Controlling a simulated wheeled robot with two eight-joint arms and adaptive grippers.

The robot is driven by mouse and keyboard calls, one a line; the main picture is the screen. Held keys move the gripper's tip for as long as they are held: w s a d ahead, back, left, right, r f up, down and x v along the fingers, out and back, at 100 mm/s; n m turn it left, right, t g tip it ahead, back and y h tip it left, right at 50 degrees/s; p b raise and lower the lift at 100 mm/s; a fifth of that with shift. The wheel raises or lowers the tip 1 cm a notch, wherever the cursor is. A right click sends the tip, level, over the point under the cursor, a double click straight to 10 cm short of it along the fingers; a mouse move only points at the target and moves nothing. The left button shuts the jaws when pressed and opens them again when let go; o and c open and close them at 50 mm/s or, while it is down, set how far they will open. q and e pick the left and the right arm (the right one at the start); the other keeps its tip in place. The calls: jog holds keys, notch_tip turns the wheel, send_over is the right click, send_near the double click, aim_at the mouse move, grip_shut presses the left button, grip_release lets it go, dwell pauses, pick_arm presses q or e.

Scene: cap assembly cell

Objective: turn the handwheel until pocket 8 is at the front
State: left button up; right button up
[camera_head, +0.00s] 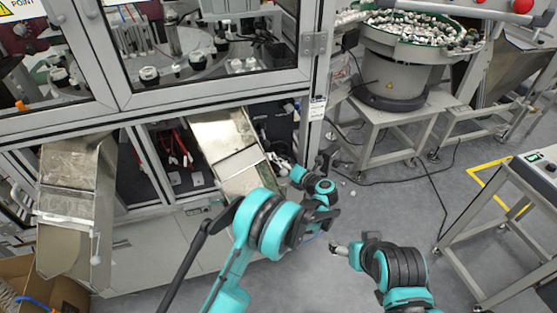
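I cannot pick out a handwheel or any pocket number in the head view. Behind the glass of the machine enclosure (210,93), a pale round table carries several black-and-white fixtures, one of them a front fixture (148,76). Which pocket is at the front is not readable. My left gripper (326,163) is at the end of the bent teal arm, before the enclosure's right corner post. It is small and dark, and its fingers are unclear. My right gripper (340,249) points left, low in the picture above the grey floor. Its opening is unclear and nothing shows in it.
Two metal chutes, a left chute (68,165) and a middle chute (222,135), slope out below the enclosure. A bowl feeder (398,75) full of caps stands on a frame at the back right. A grey bench (535,172) stands at right. Open floor (400,210) lies between.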

pick_arm(q)
jog(key=shift+s+d, duration=0.1)
jog(key=c, duration=1.2)
jog(key=shift+o, duration=0.2)
